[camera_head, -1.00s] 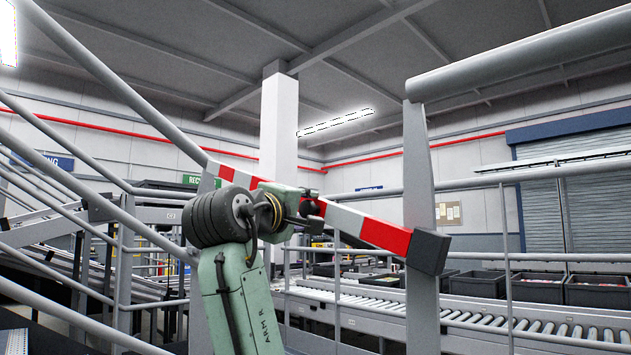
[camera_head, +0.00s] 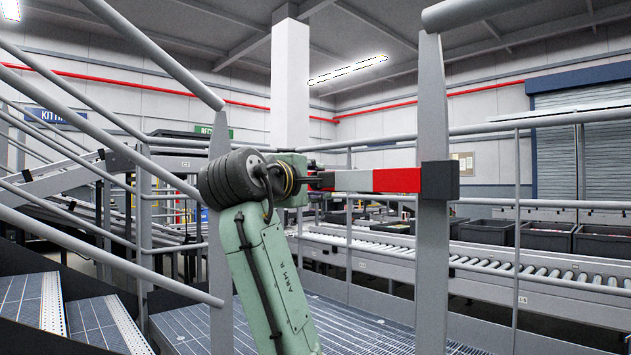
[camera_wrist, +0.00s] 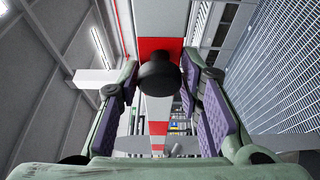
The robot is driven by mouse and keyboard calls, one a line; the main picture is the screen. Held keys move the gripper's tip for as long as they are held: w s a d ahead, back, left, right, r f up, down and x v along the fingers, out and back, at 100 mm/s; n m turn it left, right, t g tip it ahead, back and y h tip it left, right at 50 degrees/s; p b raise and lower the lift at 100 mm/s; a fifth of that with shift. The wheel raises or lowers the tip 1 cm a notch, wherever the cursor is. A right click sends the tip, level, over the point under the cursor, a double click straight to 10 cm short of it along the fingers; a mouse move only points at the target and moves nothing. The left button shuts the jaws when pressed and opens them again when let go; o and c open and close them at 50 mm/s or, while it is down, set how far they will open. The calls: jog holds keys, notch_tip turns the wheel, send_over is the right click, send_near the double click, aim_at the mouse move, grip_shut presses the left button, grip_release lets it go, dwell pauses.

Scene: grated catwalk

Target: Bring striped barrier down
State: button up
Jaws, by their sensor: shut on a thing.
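The striped barrier (camera_head: 397,180) is a red and white bar that lies about level in the head view. Its black end block (camera_head: 440,181) is at the right grey post (camera_head: 432,260); I cannot tell whether it touches the post. My arm hides the bar's left part. My gripper (camera_head: 312,181) is at the bar, left of its red end section. In the wrist view my gripper (camera_wrist: 160,82) has its purple-padded fingers on either side of a round black knob (camera_wrist: 158,70) on the bar, and it is shut on this knob.
Grey stair rails (camera_head: 110,60) and steps (camera_head: 90,305) are on the left. Behind the barrier are a railing, a roller conveyor (camera_head: 500,270) and dark bins (camera_head: 545,235). The grated floor (camera_head: 375,325) beyond looks clear.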

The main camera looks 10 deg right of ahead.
jog(key=shift+f, duration=0.3)
jog(key=o, duration=1)
jog(key=shift+o, duration=0.2)
jog(key=shift+r, duration=0.1)
jog(key=v, duration=1.2)
